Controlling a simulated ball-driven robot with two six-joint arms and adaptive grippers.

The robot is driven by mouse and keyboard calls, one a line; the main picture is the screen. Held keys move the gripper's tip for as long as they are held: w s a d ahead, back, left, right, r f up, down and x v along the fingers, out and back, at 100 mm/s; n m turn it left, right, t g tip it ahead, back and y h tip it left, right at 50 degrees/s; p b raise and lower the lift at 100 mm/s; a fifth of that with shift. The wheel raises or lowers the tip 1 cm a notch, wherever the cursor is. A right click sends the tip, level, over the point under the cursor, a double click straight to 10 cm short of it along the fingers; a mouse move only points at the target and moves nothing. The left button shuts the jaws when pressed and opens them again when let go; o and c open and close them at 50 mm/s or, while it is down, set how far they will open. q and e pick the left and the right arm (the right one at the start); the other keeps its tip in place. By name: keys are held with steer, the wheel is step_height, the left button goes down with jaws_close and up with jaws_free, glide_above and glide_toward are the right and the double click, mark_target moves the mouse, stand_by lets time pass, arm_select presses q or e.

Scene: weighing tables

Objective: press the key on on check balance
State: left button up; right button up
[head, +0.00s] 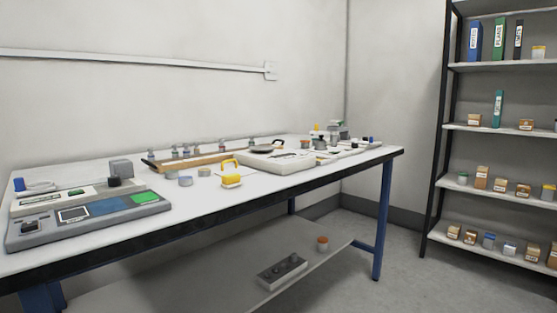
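A long white table (200,212) with a dark edge and blue legs runs along the wall. At its near left end lies a grey console (30,240) with a dark display, a blue panel and a green panel (146,198). A white balance-like unit (290,163) with a dark round pan (268,148) stands further along the table. I cannot tell which unit is the check balance. Any key lettering is too small to read. Neither of my grippers is in view.
A yellow-handled item (232,179) and small round tins (186,181) stand mid-table. A wooden rack (190,163) of weights lies behind them. A lower shelf (200,285) holds a grey block. A shelving unit (500,128) stands right; floor between is free.

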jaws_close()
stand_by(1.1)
